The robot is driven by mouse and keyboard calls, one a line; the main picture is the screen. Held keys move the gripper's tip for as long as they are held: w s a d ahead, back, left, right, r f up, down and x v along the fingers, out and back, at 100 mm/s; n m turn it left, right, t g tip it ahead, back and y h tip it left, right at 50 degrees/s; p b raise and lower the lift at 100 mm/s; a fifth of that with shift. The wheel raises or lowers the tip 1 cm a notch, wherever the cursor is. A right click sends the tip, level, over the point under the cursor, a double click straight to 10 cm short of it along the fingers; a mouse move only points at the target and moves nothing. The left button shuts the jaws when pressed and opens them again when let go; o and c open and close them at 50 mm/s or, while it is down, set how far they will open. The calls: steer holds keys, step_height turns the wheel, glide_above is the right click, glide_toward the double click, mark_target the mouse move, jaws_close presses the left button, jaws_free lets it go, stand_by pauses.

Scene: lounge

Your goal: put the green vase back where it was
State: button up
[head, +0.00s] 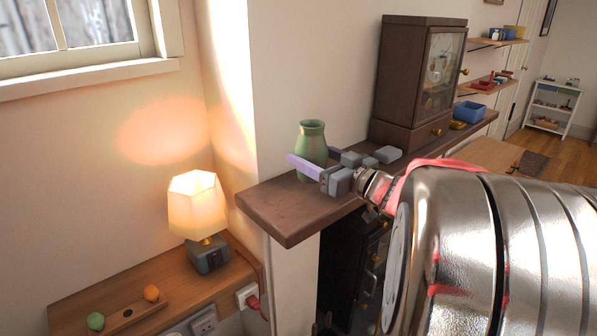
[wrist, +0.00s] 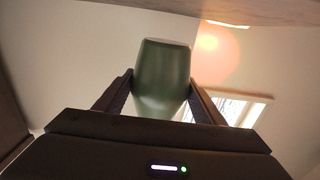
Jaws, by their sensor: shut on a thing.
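The green vase (head: 312,142) is upright at the near end of the dark wooden mantel shelf (head: 285,211) in the head view. My gripper (head: 308,163) reaches in from the right, with its purple fingers on either side of the vase's body. In the wrist view the vase (wrist: 162,78) sits between both fingers (wrist: 160,95), which are shut on it. The vase's base is partly hidden behind my gripper, and I cannot tell whether it touches the shelf.
A dark wooden clock cabinet (head: 418,85) stands farther along the mantel, with a blue bin (head: 469,112) beyond it. A lit lamp (head: 196,205) stands on a lower wooden shelf (head: 95,285) at left. The mantel's near corner is bare.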

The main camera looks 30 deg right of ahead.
steer(key=shift+f, duration=0.15)
steer(key=shift+f, duration=1.85)
steer(key=shift+f, duration=0.1)
steer(key=o, duration=1.4)
steer(key=shift+s, duration=0.1)
steer(key=shift+s+d, duration=0.1)
steer(key=shift+s, duration=0.5)
steer(key=s+d, duration=0.1)
steer(key=s, duration=0.9)
steer(key=shift+s+d, duration=0.2)
steer(key=shift+s, duration=0.1)
